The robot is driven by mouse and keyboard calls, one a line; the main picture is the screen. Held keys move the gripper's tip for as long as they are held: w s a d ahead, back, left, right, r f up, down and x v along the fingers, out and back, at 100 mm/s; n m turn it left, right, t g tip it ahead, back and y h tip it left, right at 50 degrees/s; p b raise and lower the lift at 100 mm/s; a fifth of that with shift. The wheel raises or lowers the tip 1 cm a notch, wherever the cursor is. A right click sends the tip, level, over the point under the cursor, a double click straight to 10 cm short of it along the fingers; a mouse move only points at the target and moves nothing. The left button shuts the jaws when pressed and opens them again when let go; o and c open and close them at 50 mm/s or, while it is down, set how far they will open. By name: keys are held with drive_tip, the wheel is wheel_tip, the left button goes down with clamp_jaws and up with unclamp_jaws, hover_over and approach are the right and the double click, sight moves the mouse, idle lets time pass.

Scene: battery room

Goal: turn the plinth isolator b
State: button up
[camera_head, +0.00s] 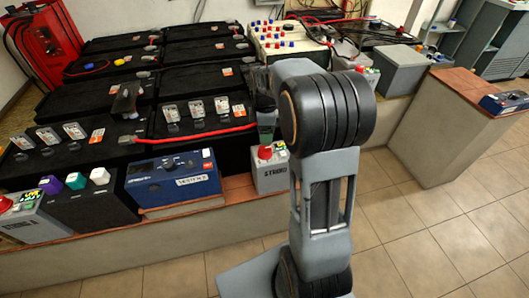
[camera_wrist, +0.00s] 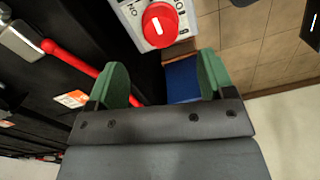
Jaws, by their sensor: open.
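A grey isolator box (camera_head: 272,179) with a red round knob (camera_head: 265,152) stands on the tiled plinth ledge, partly behind my arm. Its front label begins "STRI"; the rest is too small or hidden to read. In the wrist view the red knob (camera_wrist: 160,24) has a white line on top and sits on a pale plate (camera_wrist: 132,14) with ON/OFF lettering. My gripper (camera_wrist: 162,78) is open and empty, its green fingers apart from the knob, which lies beyond the fingertips. In the head view my gripper (camera_head: 266,122) is just above the knob.
A blue box (camera_head: 172,182) and another grey box with a red knob (camera_head: 30,222) stand left on the ledge. Black batteries (camera_head: 200,119) with a red cable (camera_head: 190,136) lie behind. Tiled floor (camera_head: 420,230) in front is clear.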

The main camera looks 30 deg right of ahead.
sight(265, 147)
wheel_tip(265, 147, down, 9)
drive_tip(key=shift+s+r+b, duration=0.1)
drive_tip(key=shift+r+b, duration=0.1)
drive_tip(key=shift+b, duration=0.75)
